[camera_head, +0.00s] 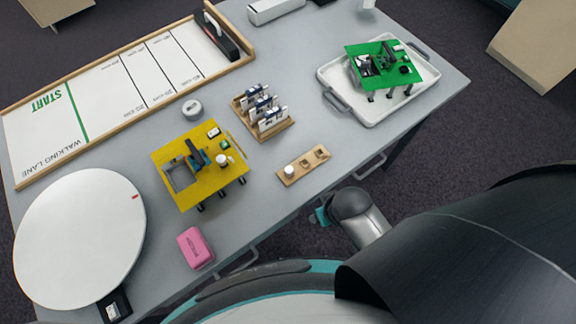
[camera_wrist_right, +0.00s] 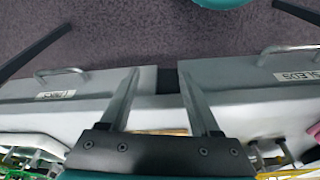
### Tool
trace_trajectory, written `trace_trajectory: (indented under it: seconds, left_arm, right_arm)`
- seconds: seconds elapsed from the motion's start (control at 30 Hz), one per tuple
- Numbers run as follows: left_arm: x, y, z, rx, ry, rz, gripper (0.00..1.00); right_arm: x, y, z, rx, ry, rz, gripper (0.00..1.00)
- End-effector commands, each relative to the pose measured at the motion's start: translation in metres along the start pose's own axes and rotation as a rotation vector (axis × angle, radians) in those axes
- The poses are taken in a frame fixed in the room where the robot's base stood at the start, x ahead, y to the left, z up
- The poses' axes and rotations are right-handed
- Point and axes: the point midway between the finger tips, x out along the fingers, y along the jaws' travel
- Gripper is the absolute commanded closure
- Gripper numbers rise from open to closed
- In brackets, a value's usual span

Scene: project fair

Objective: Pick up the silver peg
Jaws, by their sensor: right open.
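No peg can be made out clearly as silver. A small whitish peg-like piece (camera_head: 289,170) stands at the left end of a wooden block (camera_head: 303,166) with sockets, near the table's front edge. A white cylinder (camera_head: 221,160) sits on the yellow board (camera_head: 206,182). My right arm's end shows just off the table's front edge, beside the wooden block. In the right wrist view, my right gripper (camera_wrist_right: 158,80) is open, its fingers apart with nothing between them, in front of the drawer fronts. My left gripper is not in view.
A card rack (camera_head: 262,112) stands behind the wooden block. A green board (camera_head: 390,68) sits in a white tray (camera_head: 338,82) at the back right. A pink box (camera_head: 195,247) and white disc (camera_head: 78,240) are at left. Drawer handles (camera_wrist_right: 60,75) stick out in front.

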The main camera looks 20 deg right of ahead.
Motion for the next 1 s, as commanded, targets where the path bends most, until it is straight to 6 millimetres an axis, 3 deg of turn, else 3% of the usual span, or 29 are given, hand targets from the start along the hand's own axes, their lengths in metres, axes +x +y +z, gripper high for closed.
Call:
trace_trajectory:
  seconds: [0.03,0.1,0.2,0.4,0.7,1.0]
  left_arm:
    - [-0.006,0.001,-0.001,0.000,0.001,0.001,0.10]
    - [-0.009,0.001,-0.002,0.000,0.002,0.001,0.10]
    - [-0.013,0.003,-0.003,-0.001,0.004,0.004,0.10]
    - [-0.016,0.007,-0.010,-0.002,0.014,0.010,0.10]
    - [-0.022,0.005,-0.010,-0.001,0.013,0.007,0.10]
    - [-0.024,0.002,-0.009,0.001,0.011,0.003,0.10]
  right_arm:
    - [-0.023,-0.005,-0.028,0.043,0.029,-0.018,0.37]
    - [-0.046,-0.018,-0.056,0.134,0.034,-0.057,0.37]
    - [-0.073,-0.035,-0.085,0.257,0.021,-0.106,0.37]
    - [-0.102,-0.060,-0.128,0.522,-0.061,-0.147,0.37]
    - [-0.146,-0.061,-0.162,0.918,-0.181,-0.016,0.37]
    - [-0.169,-0.045,-0.172,1.143,-0.197,0.124,0.37]
